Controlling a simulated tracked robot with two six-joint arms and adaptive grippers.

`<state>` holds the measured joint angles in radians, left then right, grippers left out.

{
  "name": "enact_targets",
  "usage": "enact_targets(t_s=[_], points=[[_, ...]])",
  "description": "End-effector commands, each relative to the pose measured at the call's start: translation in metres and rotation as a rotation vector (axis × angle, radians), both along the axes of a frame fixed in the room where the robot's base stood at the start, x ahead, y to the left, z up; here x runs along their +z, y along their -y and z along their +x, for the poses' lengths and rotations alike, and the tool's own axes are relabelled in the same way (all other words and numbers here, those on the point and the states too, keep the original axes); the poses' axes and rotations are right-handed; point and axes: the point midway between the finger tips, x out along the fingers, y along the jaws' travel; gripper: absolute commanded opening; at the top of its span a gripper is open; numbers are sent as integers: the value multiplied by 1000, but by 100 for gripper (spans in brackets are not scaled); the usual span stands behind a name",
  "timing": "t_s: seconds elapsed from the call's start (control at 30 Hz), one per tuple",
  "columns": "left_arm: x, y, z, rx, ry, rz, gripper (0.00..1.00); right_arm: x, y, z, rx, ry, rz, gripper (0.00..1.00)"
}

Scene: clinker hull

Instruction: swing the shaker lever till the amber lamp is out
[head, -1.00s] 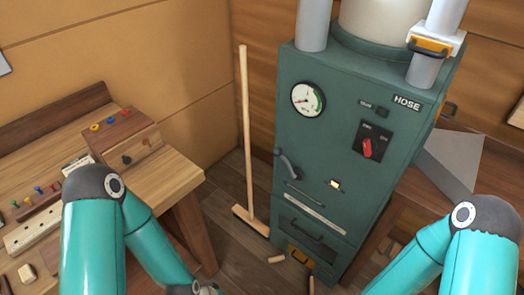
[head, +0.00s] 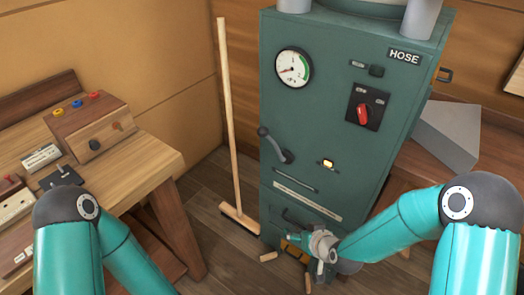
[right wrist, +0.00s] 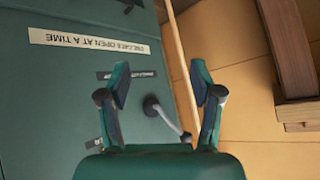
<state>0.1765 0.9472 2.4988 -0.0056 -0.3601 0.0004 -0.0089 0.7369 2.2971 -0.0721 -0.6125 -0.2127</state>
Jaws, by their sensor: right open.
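The shaker lever (head: 275,146) is a grey arm with a dark knob on the front of the teal cabinet (head: 330,110). Its knob points up and left. The amber lamp (head: 328,163), right of the lever, glows. My right gripper (head: 288,237) is low before the cabinet, below the lever and apart from it. In the right wrist view the right gripper (right wrist: 158,82) is open and empty. The lever (right wrist: 170,119) shows between its fingers there, beyond them. My left gripper is out of view.
A broom (head: 228,120) leans just left of the cabinet. The cabinet also bears a gauge (head: 293,68), a red rotary switch (head: 363,113) and a label strip (head: 307,200). Small wooden pieces (head: 269,257) lie on the floor. A workbench (head: 150,160) stands at the left.

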Motion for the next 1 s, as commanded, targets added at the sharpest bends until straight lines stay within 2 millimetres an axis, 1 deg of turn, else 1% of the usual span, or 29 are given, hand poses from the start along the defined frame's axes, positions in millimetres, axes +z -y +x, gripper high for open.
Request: enact_targets(t_s=[0.03,0.07,0.1,0.17,0.2,0.3,0.33,0.43,0.5,0.57,0.67,0.77,1.0], points=[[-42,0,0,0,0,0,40,-3,-8,29,26,135,-18,65],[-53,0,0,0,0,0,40,7,-12,43,39,208,-28,65],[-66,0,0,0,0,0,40,23,-17,60,54,303,-42,65],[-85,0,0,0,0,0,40,47,-25,79,72,433,-61,65],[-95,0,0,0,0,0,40,63,-29,88,80,513,-72,65],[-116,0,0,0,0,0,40,100,-39,103,96,676,-95,65],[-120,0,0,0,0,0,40,109,-41,106,98,714,-100,65],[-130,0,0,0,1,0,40,133,-46,110,101,807,-112,65],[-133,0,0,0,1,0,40,145,-47,112,100,844,-118,65],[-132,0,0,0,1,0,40,149,-49,115,102,859,-120,65],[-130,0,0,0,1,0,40,153,-52,122,102,864,-121,65],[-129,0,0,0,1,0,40,152,-56,134,102,861,-120,65],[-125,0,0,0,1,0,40,151,-72,175,102,859,-118,65]])
